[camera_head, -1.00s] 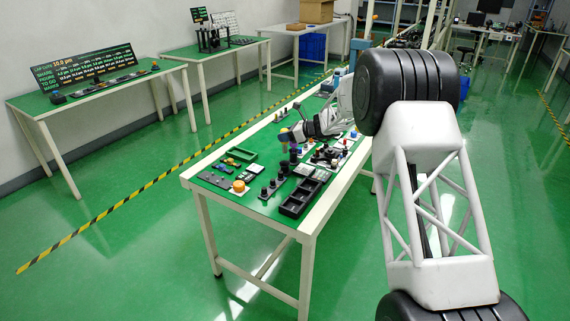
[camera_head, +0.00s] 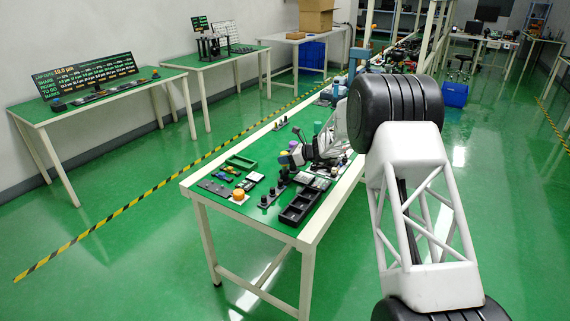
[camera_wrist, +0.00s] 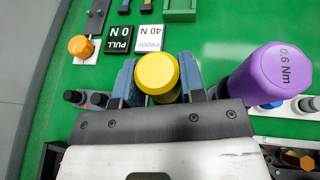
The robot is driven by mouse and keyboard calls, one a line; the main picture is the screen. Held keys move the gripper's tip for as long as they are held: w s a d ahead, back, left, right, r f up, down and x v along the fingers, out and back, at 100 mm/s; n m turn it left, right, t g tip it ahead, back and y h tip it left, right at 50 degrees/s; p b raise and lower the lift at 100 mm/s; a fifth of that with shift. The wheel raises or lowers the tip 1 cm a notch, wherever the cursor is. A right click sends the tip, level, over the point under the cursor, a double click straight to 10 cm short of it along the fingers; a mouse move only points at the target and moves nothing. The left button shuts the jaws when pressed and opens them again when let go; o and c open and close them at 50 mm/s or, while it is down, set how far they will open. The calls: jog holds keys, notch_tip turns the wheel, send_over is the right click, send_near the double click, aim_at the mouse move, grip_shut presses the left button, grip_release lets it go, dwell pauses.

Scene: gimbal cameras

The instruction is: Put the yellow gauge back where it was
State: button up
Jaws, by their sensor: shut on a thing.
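The yellow gauge (camera_wrist: 157,76) is seen from its round yellow top in the wrist view, between the two blue-grey fingers of my gripper (camera_wrist: 157,82). The fingers press it from both sides. Its lower part is hidden. In the head view the gauge (camera_head: 284,158) is a small yellow spot at the end of my gripper (camera_head: 288,160), over the green table (camera_head: 225,208). A large purple piece marked 0.6 Nm (camera_wrist: 272,75) stands close to the right finger. I cannot tell how high the gauge is above the table.
Left of my gripper are a dark strip with black knobs (camera_wrist: 86,98) and an orange knob on a white plate (camera_wrist: 81,47). Beyond the fingers lie a PULL display (camera_wrist: 119,39), a PROOF 40 N card (camera_wrist: 149,37) and a green tray (camera_wrist: 180,9). A black compartment tray (camera_head: 300,205) lies at the near edge.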

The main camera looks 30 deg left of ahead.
jog(key=shift+f, duration=1.3)
jog(key=shift+f, duration=0.1)
jog(key=o, duration=0.9)
jog(key=shift+o, duration=0.2)
jog(key=shift+d, duration=0.1)
jog(key=v, duration=1.2)
